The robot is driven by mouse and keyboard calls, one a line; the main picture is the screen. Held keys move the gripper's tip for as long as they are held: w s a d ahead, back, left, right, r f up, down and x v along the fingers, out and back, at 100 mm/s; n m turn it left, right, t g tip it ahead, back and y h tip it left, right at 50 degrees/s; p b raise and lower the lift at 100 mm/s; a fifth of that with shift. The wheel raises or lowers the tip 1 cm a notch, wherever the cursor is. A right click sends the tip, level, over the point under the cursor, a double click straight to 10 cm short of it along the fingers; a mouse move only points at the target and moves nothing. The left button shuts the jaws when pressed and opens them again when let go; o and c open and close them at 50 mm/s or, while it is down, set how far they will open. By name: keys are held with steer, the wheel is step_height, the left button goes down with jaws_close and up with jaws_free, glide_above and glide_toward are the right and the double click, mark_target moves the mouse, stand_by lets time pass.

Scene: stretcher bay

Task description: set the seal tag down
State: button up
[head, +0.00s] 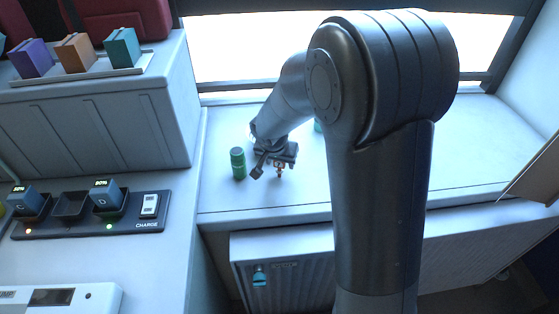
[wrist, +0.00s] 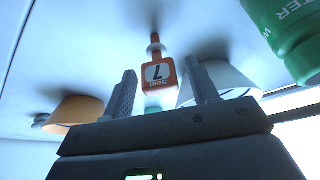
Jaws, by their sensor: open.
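The seal tag (wrist: 159,76) is a small red-orange tag with a white face marked 7, with a narrow stem and a pale collar at its far end. In the wrist view it sits between and just beyond the fingertips of my gripper (wrist: 163,76). The fingers stand apart, with a visible gap on each side of the tag. In the head view my gripper (head: 275,160) is low over the white counter (head: 400,165), and a small orange-brown piece of the tag (head: 279,171) shows just below it. I cannot tell exactly how the tag rests.
A green bottle (head: 238,163) stands close left of my gripper; it also shows in the wrist view (wrist: 288,38). An orange rounded object (wrist: 75,112) and a white one (wrist: 226,80) flank the fingers. A charging strip (head: 70,226) is at left. The counter's right is clear.

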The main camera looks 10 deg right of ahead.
steer(key=shift+r, duration=0.1)
steer(key=v, duration=1.2)
steer(key=s+d+r+n+y, duration=0.1)
steer(key=s+d+r, duration=0.3)
steer(key=s, duration=0.7)
steer(key=s+d+r+n+t, duration=0.1)
steer(key=s+d+r+n, duration=0.2)
steer(key=s, duration=0.9)
steer(key=d, duration=0.2)
steer(key=shift+d+r+n+t+y, duration=0.3)
steer(key=shift+d+r+y, duration=0.1)
